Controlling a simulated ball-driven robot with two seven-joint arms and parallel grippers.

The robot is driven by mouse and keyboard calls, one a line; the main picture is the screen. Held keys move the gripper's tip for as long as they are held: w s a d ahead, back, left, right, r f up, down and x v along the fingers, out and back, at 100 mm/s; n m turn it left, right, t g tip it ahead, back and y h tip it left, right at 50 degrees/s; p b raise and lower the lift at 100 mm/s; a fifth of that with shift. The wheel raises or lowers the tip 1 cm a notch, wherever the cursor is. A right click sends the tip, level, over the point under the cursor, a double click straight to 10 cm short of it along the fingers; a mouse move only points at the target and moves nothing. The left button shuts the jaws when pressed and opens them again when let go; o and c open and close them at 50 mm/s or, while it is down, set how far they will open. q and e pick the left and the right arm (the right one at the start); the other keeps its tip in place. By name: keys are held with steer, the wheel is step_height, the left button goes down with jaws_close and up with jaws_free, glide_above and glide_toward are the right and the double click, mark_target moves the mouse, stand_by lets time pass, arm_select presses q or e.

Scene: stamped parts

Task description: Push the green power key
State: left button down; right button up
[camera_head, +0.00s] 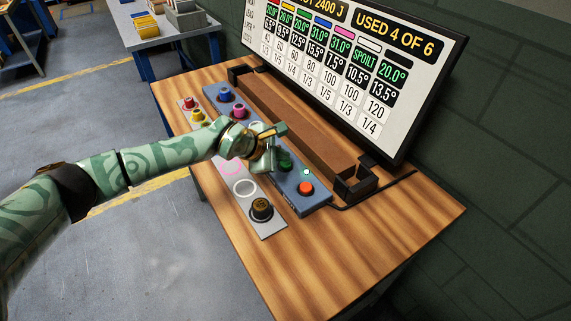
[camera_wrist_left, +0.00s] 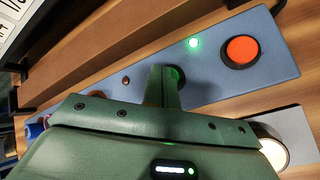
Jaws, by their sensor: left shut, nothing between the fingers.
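The green power key (camera_head: 286,166) sits on the blue-grey panel (camera_head: 314,205), near its front end. In the wrist view the green key (camera_wrist_left: 177,75) shows only as a sliver beside my fingers. My left gripper (camera_head: 272,158) is shut and empty, pointing down at the panel right by the green key. In the wrist view the left gripper's fingertips (camera_wrist_left: 164,72) cover most of the key. I cannot tell whether they touch it or whether it is pressed in. A small green lamp (camera_head: 306,171) beside the key is lit, and it glows in the wrist view (camera_wrist_left: 194,43). My right gripper is not in view.
An orange-red button (camera_head: 305,188) is close to the green key. Blue (camera_head: 225,94) and magenta (camera_head: 239,111) buttons sit at the panel's far end. A grey strip with a dark knob (camera_head: 261,208) lies alongside. A brown bar and large screen (camera_head: 350,75) stand behind.

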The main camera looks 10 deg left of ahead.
mark_target(282, 165)
arm_select(q)
steer(key=shift+f, duration=0.35)
stand_by(0.6)
steer(key=shift+r, duration=0.1)
steer(key=shift+r+p, duration=0.5)
steer(key=shift+r, duration=0.25)
step_height(282, 165, up, 6)
steer(key=p, duration=0.4)
stand_by(1.3)
